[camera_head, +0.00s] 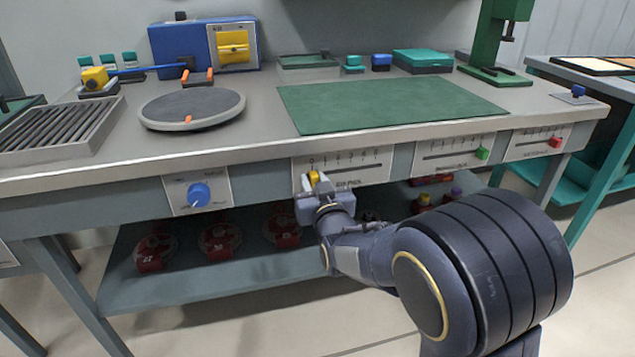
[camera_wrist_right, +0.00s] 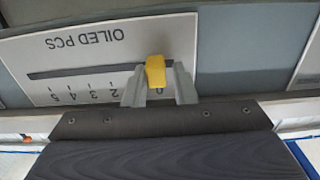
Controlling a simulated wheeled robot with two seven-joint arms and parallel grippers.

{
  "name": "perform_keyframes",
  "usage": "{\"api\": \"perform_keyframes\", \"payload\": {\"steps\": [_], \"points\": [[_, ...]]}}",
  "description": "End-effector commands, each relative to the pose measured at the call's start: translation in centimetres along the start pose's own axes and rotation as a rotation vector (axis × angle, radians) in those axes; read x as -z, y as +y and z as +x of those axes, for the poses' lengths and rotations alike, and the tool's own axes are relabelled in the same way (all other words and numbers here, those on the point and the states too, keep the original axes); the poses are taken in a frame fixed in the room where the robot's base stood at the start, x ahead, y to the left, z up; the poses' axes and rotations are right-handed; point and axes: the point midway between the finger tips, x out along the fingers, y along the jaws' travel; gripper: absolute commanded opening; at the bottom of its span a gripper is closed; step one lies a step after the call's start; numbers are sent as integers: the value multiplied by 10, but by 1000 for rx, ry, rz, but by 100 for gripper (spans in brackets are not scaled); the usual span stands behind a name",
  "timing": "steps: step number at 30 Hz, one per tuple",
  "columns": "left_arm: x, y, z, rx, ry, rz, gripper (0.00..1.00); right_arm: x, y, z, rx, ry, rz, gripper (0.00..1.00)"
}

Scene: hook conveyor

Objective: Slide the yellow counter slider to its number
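The yellow slider (camera_head: 314,177) is at the left end of a slot on a white panel (camera_head: 360,165) on the bench's front edge, at the 0 mark. The panel has a number scale and, in the right wrist view, reads upside down "OILED PCS" (camera_wrist_right: 86,40). My right gripper (camera_head: 318,187) is at the slider. In the right wrist view the yellow slider (camera_wrist_right: 155,72) stands between the two fingertips (camera_wrist_right: 159,80), close to one finger, with a narrow gap at the other. The fingers look open around it. My left gripper is not in view.
Beside this panel are a blue knob (camera_head: 199,195), a green slider (camera_head: 481,153) and a red slider (camera_head: 555,142) on their own panels. The bench top holds a green mat (camera_head: 390,103) and a turntable (camera_head: 192,107). Red discs (camera_head: 220,241) lie on the shelf below.

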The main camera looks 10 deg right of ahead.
Motion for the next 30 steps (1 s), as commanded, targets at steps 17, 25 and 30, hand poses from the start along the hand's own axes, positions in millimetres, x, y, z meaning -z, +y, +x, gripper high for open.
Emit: {"api": "perform_keyframes", "payload": {"steps": [17,25,30], "points": [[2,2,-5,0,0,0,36,1,0,-18,1,-3,2,40],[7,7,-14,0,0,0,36,1,-1,-63,2,-3,2,40],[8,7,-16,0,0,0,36,0,-2,-77,3,-3,-1,40]]}}
